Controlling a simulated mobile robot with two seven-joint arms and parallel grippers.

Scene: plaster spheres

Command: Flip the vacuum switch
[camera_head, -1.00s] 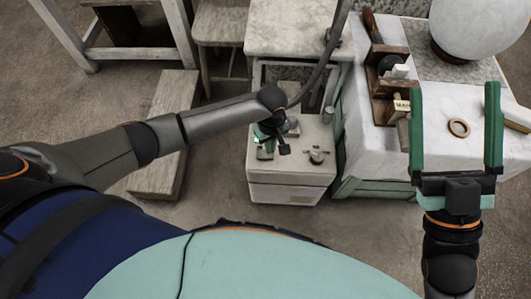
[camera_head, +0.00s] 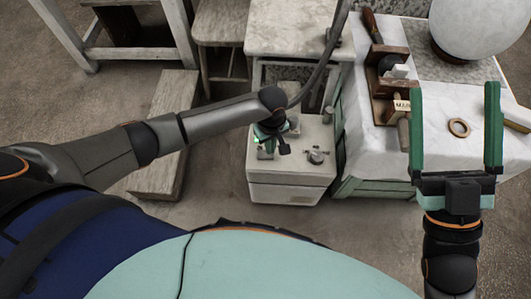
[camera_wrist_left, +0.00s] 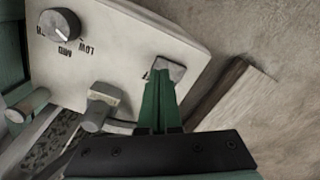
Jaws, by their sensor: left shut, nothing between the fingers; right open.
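The vacuum (camera_head: 290,192) is a pale, worn box on the floor, below and left of the cloth-covered table. Its top has a round dial (camera_wrist_left: 60,25) marked MID and LOW, which also shows in the head view (camera_head: 317,156). A small grey rectangular switch (camera_wrist_left: 170,69) sits near the top's edge. My left gripper (camera_wrist_left: 158,76) is shut and empty, its green fingertips at the switch and partly covering it; contact and the switch's position cannot be told. It also shows over the vacuum in the head view (camera_head: 266,146). My right gripper (camera_head: 456,95) is open and empty above the table.
A grey block-shaped fitting (camera_wrist_left: 104,101) stands on the vacuum's top. A dark hose (camera_head: 325,58) rises behind. The table (camera_head: 435,122) holds a ring (camera_head: 459,128), wooden tools and a white sphere (camera_head: 480,25). A wooden board (camera_head: 165,130) lies left.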

